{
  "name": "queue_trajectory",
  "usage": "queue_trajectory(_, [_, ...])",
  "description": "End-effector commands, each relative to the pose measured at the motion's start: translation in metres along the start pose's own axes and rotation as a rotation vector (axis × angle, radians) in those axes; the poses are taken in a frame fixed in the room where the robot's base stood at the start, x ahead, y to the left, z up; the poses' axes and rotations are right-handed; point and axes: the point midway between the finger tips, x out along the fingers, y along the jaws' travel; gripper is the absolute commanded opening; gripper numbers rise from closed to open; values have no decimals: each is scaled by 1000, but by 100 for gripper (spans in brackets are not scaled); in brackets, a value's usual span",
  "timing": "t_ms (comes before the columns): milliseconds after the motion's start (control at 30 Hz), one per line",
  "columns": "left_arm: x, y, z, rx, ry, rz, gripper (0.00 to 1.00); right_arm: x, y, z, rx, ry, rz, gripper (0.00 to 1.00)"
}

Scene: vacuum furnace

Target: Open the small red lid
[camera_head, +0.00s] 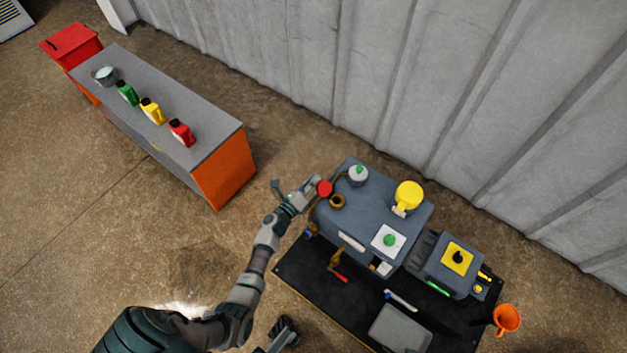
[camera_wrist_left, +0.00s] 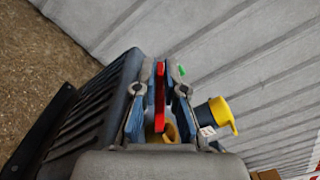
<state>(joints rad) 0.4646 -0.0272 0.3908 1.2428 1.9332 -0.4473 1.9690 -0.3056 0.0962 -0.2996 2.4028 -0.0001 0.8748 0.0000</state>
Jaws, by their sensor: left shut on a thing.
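The small red lid (camera_head: 325,188) is a round disc at the left end of the blue-grey machine (camera_head: 372,215). My left gripper (camera_head: 314,189) reaches it from the left and is shut on it. In the left wrist view the red lid (camera_wrist_left: 160,92) shows edge-on between the two fingers of my left gripper (camera_wrist_left: 161,85). It stands upright there. A brass filler neck (camera_head: 338,201) is beside the lid, with its mouth uncovered. The neck also shows below the lid in the wrist view (camera_wrist_left: 171,133). A dark grey part at the bottom edge of the head view may be my right gripper (camera_head: 284,333).
The machine bears a grey cap with a green top (camera_head: 358,175), a yellow cap (camera_head: 408,195) and a green button (camera_head: 389,240). A red-handled valve (camera_head: 340,276) is in front. An orange funnel (camera_head: 507,318) is at right. A bench (camera_head: 190,100) with bottles stands at left.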

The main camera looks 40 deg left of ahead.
Motion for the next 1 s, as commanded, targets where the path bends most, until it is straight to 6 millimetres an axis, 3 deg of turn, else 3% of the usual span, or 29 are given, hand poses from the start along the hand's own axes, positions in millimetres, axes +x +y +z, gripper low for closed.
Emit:
queue_trajectory(33, [-4,6,-7,1,11,10,0,-1,0,1,0,-1,0,40])
queue_trajectory(200, [-4,6,-8,1,12,11,0,-1,0,1,0,-1,1,40])
queue_trajectory(233, [-4,6,-8,1,12,11,14,-1,0,1,0,-1,1,40])
queue_trajectory(267, [-4,6,-8,1,12,11,20,-1,0,0,0,-1,1,40])
queue_trajectory(633, [-6,2,-3,3,4,4,20,-1,0,-3,0,3,2,40])
queue_trajectory(767, [-26,3,-3,4,5,5,20,0,-1,-3,0,3,1,40])
queue_trajectory(1000, [-80,4,-4,2,7,8,20,0,-1,-3,0,3,0,40])
